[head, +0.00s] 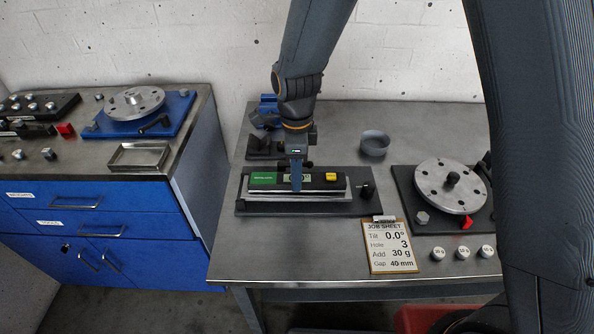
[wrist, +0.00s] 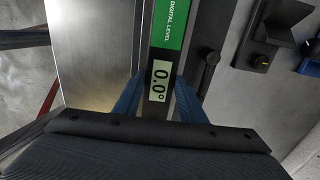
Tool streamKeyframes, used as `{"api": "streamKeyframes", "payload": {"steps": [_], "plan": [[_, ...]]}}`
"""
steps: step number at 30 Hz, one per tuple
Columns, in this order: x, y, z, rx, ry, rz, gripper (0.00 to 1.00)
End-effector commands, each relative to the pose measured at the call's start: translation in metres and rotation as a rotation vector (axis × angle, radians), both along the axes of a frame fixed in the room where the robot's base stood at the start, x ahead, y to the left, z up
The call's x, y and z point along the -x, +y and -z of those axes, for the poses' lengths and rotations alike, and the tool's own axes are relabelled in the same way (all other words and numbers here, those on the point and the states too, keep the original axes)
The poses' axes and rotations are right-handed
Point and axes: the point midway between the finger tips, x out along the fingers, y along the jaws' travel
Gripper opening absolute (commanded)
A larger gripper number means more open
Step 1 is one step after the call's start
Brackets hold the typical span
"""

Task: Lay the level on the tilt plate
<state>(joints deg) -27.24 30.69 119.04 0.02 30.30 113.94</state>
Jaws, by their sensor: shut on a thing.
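Whether the level's underside fully touches the plate is hard to tell.
A job sheet (head: 389,247) lies in front, reading Tilt 0.0°, Hole 3, Add 30 g, Gap 40 mm. A rotor disc (head: 451,186) on a dark base and several weights stand right. A grey cup (head: 375,143) stands behind. A blue drawer cabinet (head: 110,222) is at left.

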Motion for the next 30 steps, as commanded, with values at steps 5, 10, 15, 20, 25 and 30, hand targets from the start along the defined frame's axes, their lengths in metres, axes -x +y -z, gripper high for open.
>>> {"api": "streamKeyframes", "payload": {"steps": [5, 10, 15, 20, 25, 30], "plan": [[-0.001, 0.0, -0.001, -0.001, -0.001, 0.0, 0.04], [0.0, 0.0, 0.003, 0.0, -0.001, 0.0, 0.04], [0.0, 0.0, 0.004, 0.0, 0.0, 0.0, 0.54], [0.0, 0.0, 0.004, 0.0, 0.0, 0.0, 0.56], [0.0, 0.0, 0.003, 0.0, -0.001, 0.0, 0.56], [-0.001, 0.0, -0.01, -0.001, -0.003, 0.0, 0.56]]}}
